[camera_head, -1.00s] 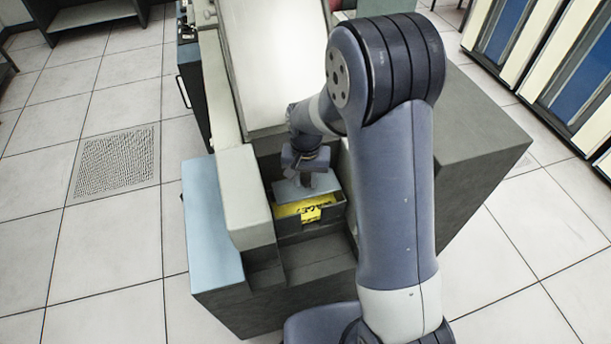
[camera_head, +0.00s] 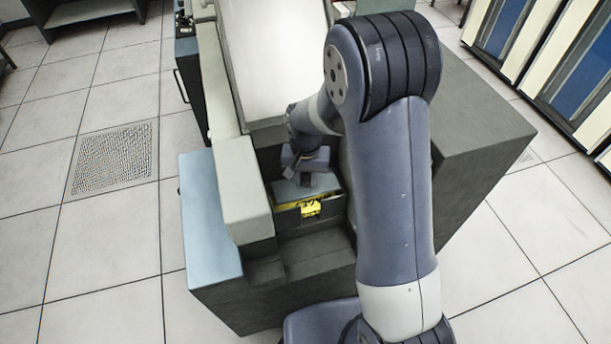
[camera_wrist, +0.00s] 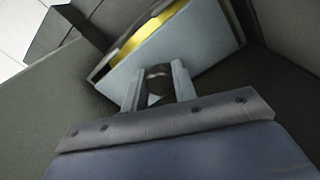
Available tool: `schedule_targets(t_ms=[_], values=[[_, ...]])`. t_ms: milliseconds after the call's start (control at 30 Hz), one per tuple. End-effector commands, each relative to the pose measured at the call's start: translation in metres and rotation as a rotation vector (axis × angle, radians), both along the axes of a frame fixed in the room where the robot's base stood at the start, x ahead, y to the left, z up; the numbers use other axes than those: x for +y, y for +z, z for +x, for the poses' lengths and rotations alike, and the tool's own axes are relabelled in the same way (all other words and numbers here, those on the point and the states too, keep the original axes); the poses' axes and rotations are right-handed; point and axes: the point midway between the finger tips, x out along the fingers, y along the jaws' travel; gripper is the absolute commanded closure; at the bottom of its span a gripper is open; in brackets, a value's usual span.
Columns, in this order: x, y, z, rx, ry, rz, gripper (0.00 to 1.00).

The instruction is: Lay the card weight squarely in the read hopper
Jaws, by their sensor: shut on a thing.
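The card weight (camera_head: 290,192) is a flat blue-grey plate. My gripper (camera_head: 305,179) is shut on its handle and holds it in the mouth of the read hopper (camera_head: 323,217), a dark open box. In the wrist view the card weight (camera_wrist: 207,38) spans most of the opening, and my gripper's fingers (camera_wrist: 158,85) close on the handle. A yellow strip of cards (camera_wrist: 150,32) shows along one long side of the plate. A yellow tab (camera_head: 311,209) shows at the hopper's front. I cannot tell whether the plate rests flat on the cards.
The dark machine body (camera_head: 470,150) stands to the right of my arm. A pale raised rail (camera_head: 240,190) runs along the hopper's left side, with a light blue panel (camera_head: 205,220) beyond it. A white sloped cover (camera_head: 265,60) rises behind.

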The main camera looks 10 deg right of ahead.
Motion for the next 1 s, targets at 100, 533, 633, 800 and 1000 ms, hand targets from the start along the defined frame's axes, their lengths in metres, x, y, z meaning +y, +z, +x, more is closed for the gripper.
schedule_targets(t_ms=[100, 533, 633, 800, 1000], values=[[0.0, 0.0, 0.0, -0.001, 0.0, 0.001, 1.0], [0.0, 0.0, 0.0, -0.001, 0.0, 0.001, 1.0], [0.0, -0.003, 0.0, -0.001, 0.0, 0.001, 1.0], [0.0, -0.011, 0.0, -0.001, 0.0, 0.0, 1.0], [0.0, -0.026, 0.0, -0.001, 0.0, 0.0, 1.0]])
